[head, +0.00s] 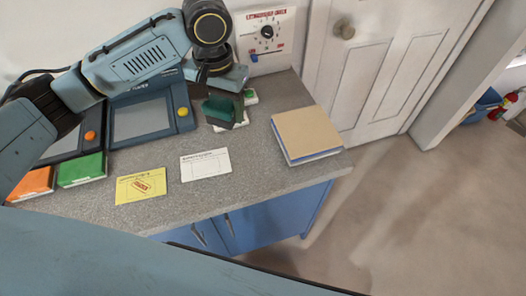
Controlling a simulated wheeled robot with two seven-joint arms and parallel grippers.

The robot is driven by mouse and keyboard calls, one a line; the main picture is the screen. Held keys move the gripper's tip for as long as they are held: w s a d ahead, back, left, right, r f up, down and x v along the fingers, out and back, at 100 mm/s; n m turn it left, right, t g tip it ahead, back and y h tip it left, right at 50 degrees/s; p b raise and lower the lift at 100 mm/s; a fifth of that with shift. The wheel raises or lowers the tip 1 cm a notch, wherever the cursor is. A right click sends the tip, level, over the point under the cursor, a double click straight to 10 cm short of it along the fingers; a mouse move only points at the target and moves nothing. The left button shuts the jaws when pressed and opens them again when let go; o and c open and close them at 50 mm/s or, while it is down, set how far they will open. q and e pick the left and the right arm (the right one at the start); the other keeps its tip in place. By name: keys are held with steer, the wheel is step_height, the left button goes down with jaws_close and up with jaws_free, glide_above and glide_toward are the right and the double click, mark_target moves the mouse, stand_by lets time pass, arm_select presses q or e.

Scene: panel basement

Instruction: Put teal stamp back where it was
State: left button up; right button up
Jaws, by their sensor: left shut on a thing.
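My left gripper (226,112) is shut on the teal stamp (219,107), over the back of the grey counter (241,165). The stamp is dark green-teal and partly hidden by the fingers. I cannot tell whether its base touches the counter. A small green and white item (250,97) shows just right of the gripper, partly covered. A yellow card (141,186) with a red stamped mark lies near the front edge. A white printed card (205,164) lies to its right, in front of the gripper. My right gripper is not in view.
A green pad (81,170) and an orange pad (31,183) sit at front left. Dark devices with screens (141,118) stand behind them. A tan-topped stack (307,133) is at right. A dial panel (266,38) is on the wall. Counter between cards and stack is clear.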

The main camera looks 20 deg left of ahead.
arm_select(q)
steer(key=shift+w+d+m+p, duration=0.3)
steer(key=shift+d+m+p, duration=0.1)
steer(key=shift+m, duration=0.5)
steer(key=shift+s+d+f+m+p, duration=0.15)
steer(key=shift+d+m+p, duration=0.25)
steer(key=shift+m, duration=0.5)
steer(key=s+d+f+m+p, duration=0.1)
steer(key=d+m+p, duration=0.15)
steer(key=m, duration=0.35)
steer(key=m+p, duration=0.5)
steer(key=m, duration=0.8)
glide_above(258, 170)
step_height(258, 170, down, 3)
steer(key=shift+m, duration=0.4)
step_height(258, 170, down, 6)
steer(key=shift+f, duration=0.25)
steer(key=shift+f+b, duration=0.3)
steer(key=shift+f, duration=1.65)
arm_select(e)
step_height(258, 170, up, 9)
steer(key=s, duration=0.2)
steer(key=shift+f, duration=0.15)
arm_select(q)
steer(key=o, duration=0.8)
steer(key=shift+f, duration=0.15)
